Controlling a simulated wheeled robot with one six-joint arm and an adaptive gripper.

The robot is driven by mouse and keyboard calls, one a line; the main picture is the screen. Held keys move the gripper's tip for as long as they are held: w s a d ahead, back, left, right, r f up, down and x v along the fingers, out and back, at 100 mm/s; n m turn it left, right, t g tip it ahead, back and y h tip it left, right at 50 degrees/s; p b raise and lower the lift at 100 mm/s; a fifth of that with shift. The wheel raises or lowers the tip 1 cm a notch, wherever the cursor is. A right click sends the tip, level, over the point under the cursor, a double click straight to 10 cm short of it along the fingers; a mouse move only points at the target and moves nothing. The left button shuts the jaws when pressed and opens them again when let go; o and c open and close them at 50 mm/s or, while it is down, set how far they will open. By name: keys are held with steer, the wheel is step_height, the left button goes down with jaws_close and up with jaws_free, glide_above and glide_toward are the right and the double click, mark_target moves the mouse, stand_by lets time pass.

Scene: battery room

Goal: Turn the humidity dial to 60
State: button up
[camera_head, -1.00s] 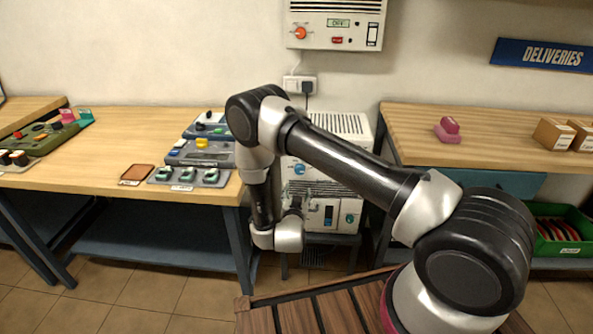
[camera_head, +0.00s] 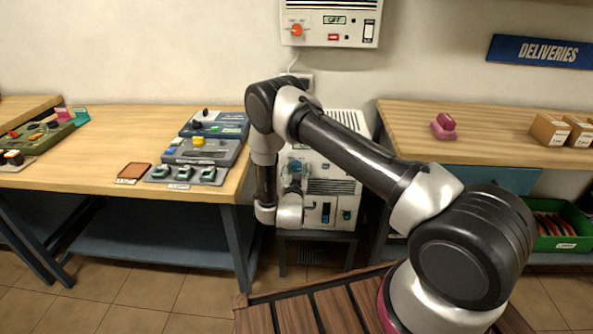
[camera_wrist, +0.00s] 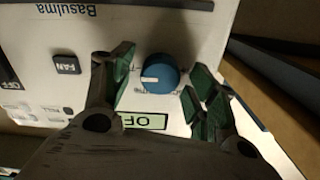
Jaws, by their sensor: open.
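A round blue dial (camera_wrist: 159,73) with a white pointer mark sits on the white front panel (camera_wrist: 195,22) of a unit, above a display (camera_wrist: 145,121) that seems to read OFF. The pointer is toward the left of the picture. The lettering around the dial is partly hidden and too small to read. My gripper (camera_wrist: 163,60) is open, its green-padded fingers on either side of the dial with gaps showing. In the head view the blue dial (camera_head: 300,167) is on the white unit (camera_head: 346,120) between the benches, partly behind my wrist.
A wall unit (camera_head: 350,20) with an orange dial hangs above. The left bench (camera_head: 100,150) carries several control boxes near its right end. The right bench (camera_head: 490,135) holds a pink object (camera_head: 443,127) and small boxes (camera_head: 549,130). A black FAN button (camera_wrist: 66,64) is beside the dial.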

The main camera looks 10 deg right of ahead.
steer(key=c, duration=1)
steer(key=shift+c, duration=0.2)
steer(key=shift+n, duration=0.3)
steer(key=n, duration=1.1)
steer(key=shift+a, duration=0.1)
steer(key=o, duration=1)
steer(key=shift+o, duration=0.2)
